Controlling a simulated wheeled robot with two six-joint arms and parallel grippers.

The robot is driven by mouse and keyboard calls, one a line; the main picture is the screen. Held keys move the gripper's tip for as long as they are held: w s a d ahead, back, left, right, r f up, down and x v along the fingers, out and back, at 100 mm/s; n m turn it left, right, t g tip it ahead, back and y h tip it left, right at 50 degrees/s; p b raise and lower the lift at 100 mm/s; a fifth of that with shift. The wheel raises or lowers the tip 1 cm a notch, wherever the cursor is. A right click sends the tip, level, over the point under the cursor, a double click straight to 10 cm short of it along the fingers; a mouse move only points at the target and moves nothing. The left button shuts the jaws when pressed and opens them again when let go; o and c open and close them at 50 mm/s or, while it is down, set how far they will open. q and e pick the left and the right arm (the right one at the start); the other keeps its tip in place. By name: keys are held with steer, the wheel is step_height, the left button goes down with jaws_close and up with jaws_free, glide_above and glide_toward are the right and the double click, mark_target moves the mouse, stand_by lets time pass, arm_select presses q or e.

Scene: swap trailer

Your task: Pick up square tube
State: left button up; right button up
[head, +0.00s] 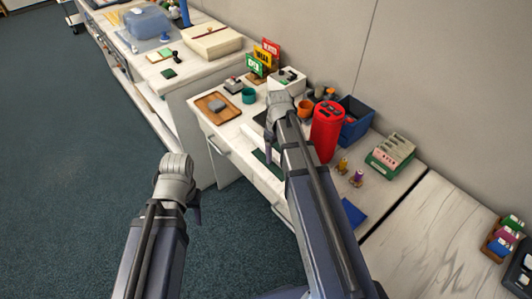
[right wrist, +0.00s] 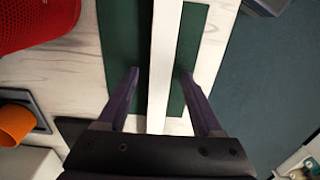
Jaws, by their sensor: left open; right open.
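A long, pale white square tube (right wrist: 164,60) lies across a dark green mat (right wrist: 190,50) in the right wrist view. My right gripper (right wrist: 160,74) is open over it, one finger on each side, with gaps between fingers and tube. The tube's near end is hidden under the gripper body. In the head view my right arm hides most of the tube's place; the right gripper (head: 269,148) hangs over the white worktop. My left gripper (head: 195,205) is open and empty over the floor, left of the desk.
A red cylinder (head: 327,130), an orange cup (head: 304,108) and a blue bin (head: 356,122) stand just right of my right gripper. A wooden tray (head: 214,107) and a teal cup (head: 248,95) are behind it. Small figures (head: 342,166) and a card holder (head: 391,155) stand further right.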

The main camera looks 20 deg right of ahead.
steer(key=shift+r, duration=0.1)
jaws_close()
stand_by(0.4)
